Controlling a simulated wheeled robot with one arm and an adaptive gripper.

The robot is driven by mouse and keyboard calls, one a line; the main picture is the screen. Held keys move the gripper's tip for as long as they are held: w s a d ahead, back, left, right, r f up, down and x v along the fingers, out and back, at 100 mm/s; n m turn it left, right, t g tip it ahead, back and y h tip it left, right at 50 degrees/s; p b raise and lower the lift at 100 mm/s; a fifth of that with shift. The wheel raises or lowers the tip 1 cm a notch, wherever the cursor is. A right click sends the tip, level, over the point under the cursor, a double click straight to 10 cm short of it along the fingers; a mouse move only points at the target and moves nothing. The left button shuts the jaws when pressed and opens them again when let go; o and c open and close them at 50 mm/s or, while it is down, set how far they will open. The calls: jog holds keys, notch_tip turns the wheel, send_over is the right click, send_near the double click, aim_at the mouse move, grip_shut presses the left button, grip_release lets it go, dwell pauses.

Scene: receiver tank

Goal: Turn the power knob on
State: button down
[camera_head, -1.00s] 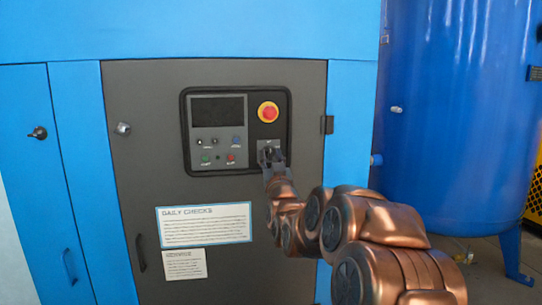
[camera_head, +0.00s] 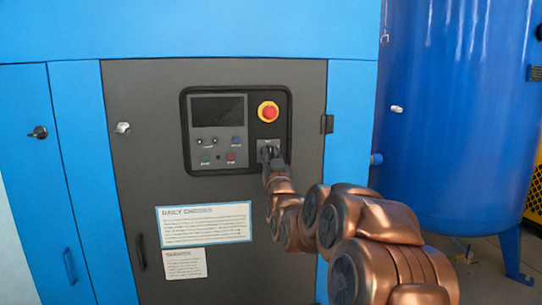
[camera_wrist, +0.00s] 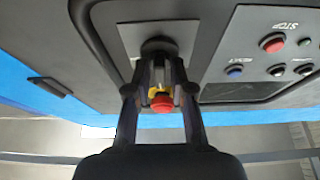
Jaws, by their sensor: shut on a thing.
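The power knob (camera_wrist: 158,46) is a dark round knob on a grey plate (camera_wrist: 128,38), seen upside down in the wrist view. In the head view the plate sits below the red emergency stop (camera_head: 268,111), and my gripper hides most of the knob. My gripper (camera_wrist: 160,68) is shut on the knob, with one finger on each side of it. In the head view my gripper (camera_head: 270,156) reaches the plate from below. The knob's pointer and its setting cannot be made out.
The dark control panel (camera_head: 187,150) has a screen (camera_head: 218,109) and several small buttons left of the knob. The emergency stop stands out close above my fingers. A hinge (camera_head: 327,124) is at the door's right edge. A blue tank (camera_head: 455,120) stands at the right.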

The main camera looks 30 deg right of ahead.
jog(key=shift+m, duration=0.5)
jog(key=m+h, duration=0.1)
jog(key=m, duration=0.1)
jog(key=m+g+h, duration=0.1)
jog(key=m, duration=0.2)
jog(key=shift+w+a+g+h, duration=0.1)
jog(key=shift+g+h, duration=0.2)
jog(key=m+g+h, duration=0.1)
jog(key=m, duration=0.2)
jog(key=m+g+h+p, duration=0.1)
jog(key=m, duration=0.2)
jog(key=shift+g, duration=0.3)
jog(key=m+g+p, duration=0.1)
jog(key=m, duration=0.2)
jog(key=m+g+p, duration=0.1)
jog(key=m, duration=0.2)
jog(key=shift+r+m+p, duration=0.1)
jog(key=shift+m+p, duration=0.2)
jog(key=shift+p, duration=0.05)
jog(key=shift+m+g+y+p, duration=0.3)
jog(key=shift+m+g+p, duration=0.5)
jog(key=shift+m, duration=1.1)
jog(key=shift+f, duration=0.2)
jog(key=c, duration=1.2)
grip_release()
